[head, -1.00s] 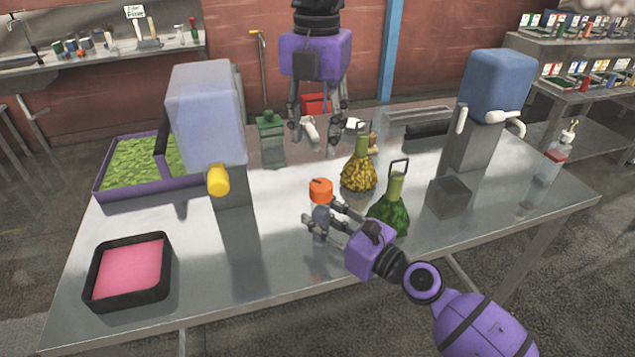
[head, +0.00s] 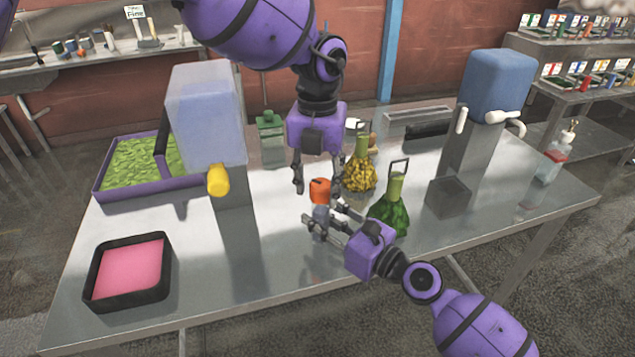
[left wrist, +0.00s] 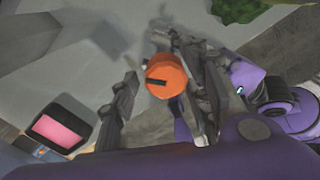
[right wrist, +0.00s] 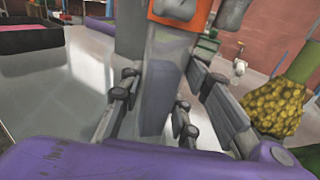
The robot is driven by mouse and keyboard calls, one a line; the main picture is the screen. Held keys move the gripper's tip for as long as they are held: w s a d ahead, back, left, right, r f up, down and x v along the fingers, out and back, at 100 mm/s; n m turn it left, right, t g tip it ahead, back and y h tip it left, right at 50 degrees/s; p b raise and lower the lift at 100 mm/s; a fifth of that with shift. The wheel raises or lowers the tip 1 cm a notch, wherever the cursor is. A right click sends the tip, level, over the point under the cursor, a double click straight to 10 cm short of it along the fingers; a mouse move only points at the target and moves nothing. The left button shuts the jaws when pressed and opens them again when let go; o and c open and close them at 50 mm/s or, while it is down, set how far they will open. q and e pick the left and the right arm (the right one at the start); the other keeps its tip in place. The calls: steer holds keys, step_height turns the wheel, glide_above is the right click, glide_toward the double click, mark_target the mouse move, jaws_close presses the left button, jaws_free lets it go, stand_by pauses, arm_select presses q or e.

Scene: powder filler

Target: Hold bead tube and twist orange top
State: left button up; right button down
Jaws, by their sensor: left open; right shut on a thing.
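The bead tube (head: 320,218) stands upright near the table's middle, with its orange top (head: 320,190) uppermost. The tube also shows in the right wrist view (right wrist: 163,85). My right gripper (head: 322,230) is shut on the tube's body from the right side. My left gripper (head: 318,185) points down from above, fingers open, at the orange top. In the left wrist view the orange top (left wrist: 167,75) lies between the spread fingers, with a dark slot on it. I cannot tell whether the fingers touch it.
A green flask (head: 390,215) and a yellow flask (head: 359,176) stand close on the right. A dispenser with a yellow spout (head: 218,181) is on the left. A black tray with pink filling (head: 165,285) sits at the front left. The table's front middle is clear.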

arm_select(q)
steer(key=shift+f, duration=0.1)
steer(key=shift+a, duration=0.1)
steer(key=c, duration=1)
steer(key=shift+c, duration=0.2)
steer(key=m, duration=0.4)
steer(key=shift+w, duration=0.2)
steer(key=m, duration=0.4)
steer(key=shift+w, duration=0.1)
steer(key=m, duration=0.4)
steer(key=shift+m, duration=0.3)
steer(key=shift+w+m, duration=0.1)
steer(key=shift+m, duration=1.3)
steer(key=shift+d, duration=0.2)
